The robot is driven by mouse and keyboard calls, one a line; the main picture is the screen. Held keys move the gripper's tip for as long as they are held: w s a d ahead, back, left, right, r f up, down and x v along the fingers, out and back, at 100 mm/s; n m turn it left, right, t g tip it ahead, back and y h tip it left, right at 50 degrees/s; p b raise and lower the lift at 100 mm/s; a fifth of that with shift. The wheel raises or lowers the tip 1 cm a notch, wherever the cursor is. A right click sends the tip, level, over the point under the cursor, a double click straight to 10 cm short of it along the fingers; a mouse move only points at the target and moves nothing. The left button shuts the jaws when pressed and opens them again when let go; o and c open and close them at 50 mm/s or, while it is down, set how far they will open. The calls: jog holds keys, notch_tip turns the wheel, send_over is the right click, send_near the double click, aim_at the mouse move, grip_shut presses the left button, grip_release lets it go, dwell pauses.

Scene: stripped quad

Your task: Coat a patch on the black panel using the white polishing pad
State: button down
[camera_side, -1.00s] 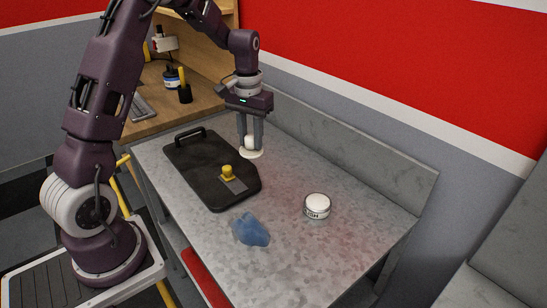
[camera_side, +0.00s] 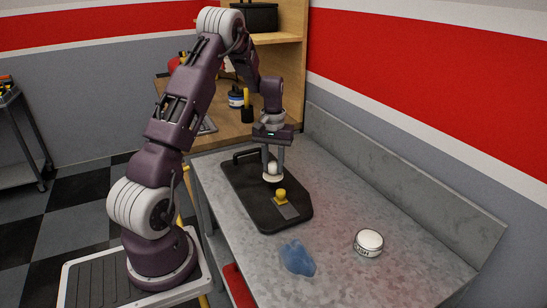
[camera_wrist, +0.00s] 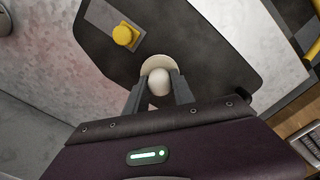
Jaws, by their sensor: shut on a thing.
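The black panel (camera_side: 245,188), with a handle at its far end, lies flat on the grey metal bench. My gripper (camera_side: 273,166) points down, shut on the white knob of the polishing pad (camera_side: 273,179). The pad is a pale round disc over the right part of the panel; I cannot tell whether it touches. In the wrist view, my gripper (camera_wrist: 158,90) has a finger on each side of the knob, and the pad (camera_wrist: 156,62) shows beyond it against the black panel (camera_wrist: 215,40). The fingers and knob hide part of the pad.
A yellow-knobbed grey scraper (camera_side: 287,209) lies on the panel close to the pad. A blue crumpled cloth (camera_side: 298,258) and a white-lidded tin (camera_side: 368,242) are on the near bench. A low backsplash (camera_side: 400,185) runs along the right. Bench right of the panel is clear.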

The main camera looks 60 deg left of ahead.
aim_at(265, 175)
notch_tip(265, 175, down, 3)
jog(key=shift+r, duration=0.1)
jog(key=shift+a+f, duration=0.25)
jog(key=shift+a, duration=4.65)
jog(key=shift+d, duration=4.6)
jog(key=shift+s+d, duration=0.3)
jog(key=shift+s, duration=1.15)
jog(key=shift+a, duration=5)
jog(key=shift+d, duration=4.95)
jog(key=shift+r, duration=4.05)
jog(key=shift+d, duration=0.1)
